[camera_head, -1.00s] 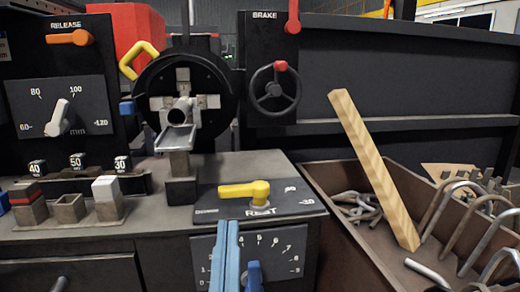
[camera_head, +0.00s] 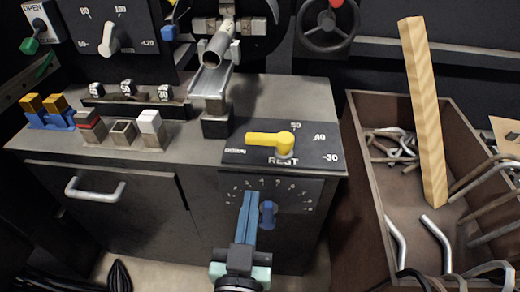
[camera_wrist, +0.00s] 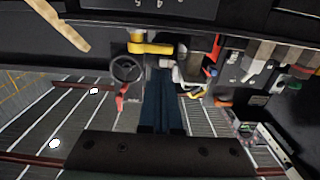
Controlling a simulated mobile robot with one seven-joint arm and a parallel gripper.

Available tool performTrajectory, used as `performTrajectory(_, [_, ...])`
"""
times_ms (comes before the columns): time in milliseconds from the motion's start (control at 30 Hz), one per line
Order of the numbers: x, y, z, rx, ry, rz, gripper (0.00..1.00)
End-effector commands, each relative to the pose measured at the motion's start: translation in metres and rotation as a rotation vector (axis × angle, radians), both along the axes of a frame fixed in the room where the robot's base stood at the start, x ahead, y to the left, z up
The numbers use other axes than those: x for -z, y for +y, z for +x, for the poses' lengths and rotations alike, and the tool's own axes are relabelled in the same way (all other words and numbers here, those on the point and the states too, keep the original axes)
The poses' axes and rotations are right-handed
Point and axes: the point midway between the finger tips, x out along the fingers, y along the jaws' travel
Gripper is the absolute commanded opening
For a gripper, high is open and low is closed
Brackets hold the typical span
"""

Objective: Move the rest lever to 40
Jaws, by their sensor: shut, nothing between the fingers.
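The rest lever (camera_head: 268,140) is a yellow handle on a black plate (camera_head: 318,155) marked REST, with 50, 40 and 30 on its right side. Its pivot is at the right end and its arm points left, away from these numbers. It also shows in the wrist view (camera_wrist: 150,48), near the top. My gripper (camera_head: 250,198) has blue fingers, shut and empty, in front of the cabinet and below the lever in the picture. The fingers (camera_wrist: 162,75) show in the wrist view just below the lever; I cannot tell the exact gap.
A blue knob (camera_head: 268,214) on a numbered dial is just right of my fingers. A brown bin (camera_head: 365,215) with bent metal rods and a wooden bar (camera_head: 425,110) stands at the right. Small blocks (camera_head: 150,125) and a metal trough (camera_head: 212,80) are on the bench.

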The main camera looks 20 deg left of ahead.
Motion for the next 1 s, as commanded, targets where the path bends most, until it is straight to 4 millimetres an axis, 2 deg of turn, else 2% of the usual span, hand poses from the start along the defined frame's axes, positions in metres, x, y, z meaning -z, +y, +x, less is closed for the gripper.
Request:
performTrajectory(600, [0.001,0.026,0.09,0.0,-0.003,0.001,0.0])
performTrajectory(800, [0.001,0.031,0.107,-0.001,-0.001,0.001,0.0])
performTrajectory(1000, [0.0,0.033,0.113,0.0,0.0,0.0,0.0])
